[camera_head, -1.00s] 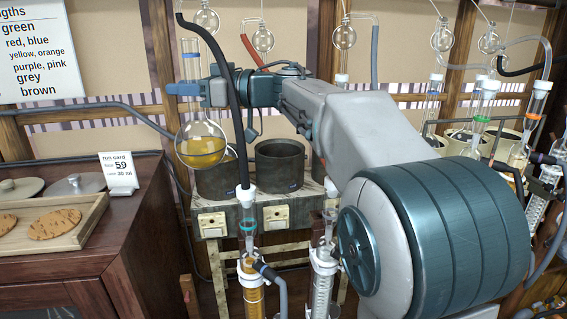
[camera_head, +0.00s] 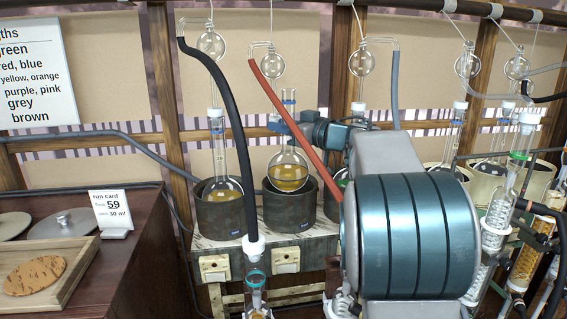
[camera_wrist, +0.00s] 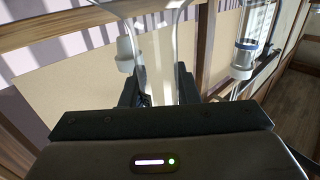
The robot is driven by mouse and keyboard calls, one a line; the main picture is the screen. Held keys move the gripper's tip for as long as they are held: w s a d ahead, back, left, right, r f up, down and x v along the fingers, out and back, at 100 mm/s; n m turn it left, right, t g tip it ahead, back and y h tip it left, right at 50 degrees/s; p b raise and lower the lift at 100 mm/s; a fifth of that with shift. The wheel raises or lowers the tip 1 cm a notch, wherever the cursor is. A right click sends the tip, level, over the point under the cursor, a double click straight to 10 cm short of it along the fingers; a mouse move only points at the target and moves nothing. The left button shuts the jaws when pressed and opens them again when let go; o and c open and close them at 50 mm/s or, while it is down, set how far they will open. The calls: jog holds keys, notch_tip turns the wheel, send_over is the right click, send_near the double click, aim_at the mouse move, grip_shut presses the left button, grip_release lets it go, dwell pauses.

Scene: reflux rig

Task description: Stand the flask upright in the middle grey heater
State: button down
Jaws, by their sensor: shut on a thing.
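The held flask is a round glass bulb with amber liquid (camera_head: 288,172) and a long neck. It is upright at the middle grey heater (camera_head: 290,212), its lower bulb within the outline of the heater's opening. I cannot tell whether it touches the bottom. My gripper (camera_head: 287,122) is shut on its neck; in the wrist view the clear neck (camera_wrist: 160,70) stands between the fingers. The left grey heater (camera_head: 221,218) holds another flask with amber liquid (camera_head: 222,190). The right grey heater (camera_head: 333,207), with something green inside, is partly hidden by my arm.
A black hose (camera_head: 222,90) hangs before the left heater, and a red hose (camera_head: 300,130) passes close to the held flask and my gripper. Glass bulbs (camera_head: 271,66) hang above. A run card (camera_head: 110,212) and wooden tray (camera_head: 85,262) are on the left cabinet.

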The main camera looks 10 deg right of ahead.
aim_at(284, 148)
jog(key=shift+d+f, duration=0.15)
jog(key=shift+f, duration=2.55)
jog(key=shift+f, duration=0.15)
jog(key=c, duration=1.1)
grip_release()
jog(key=shift+f, duration=0.1)
jog(key=shift+r, duration=0.3)
jog(key=b+v, duration=0.2)
jog(key=v, duration=1)
jog(key=shift+b, duration=0.4)
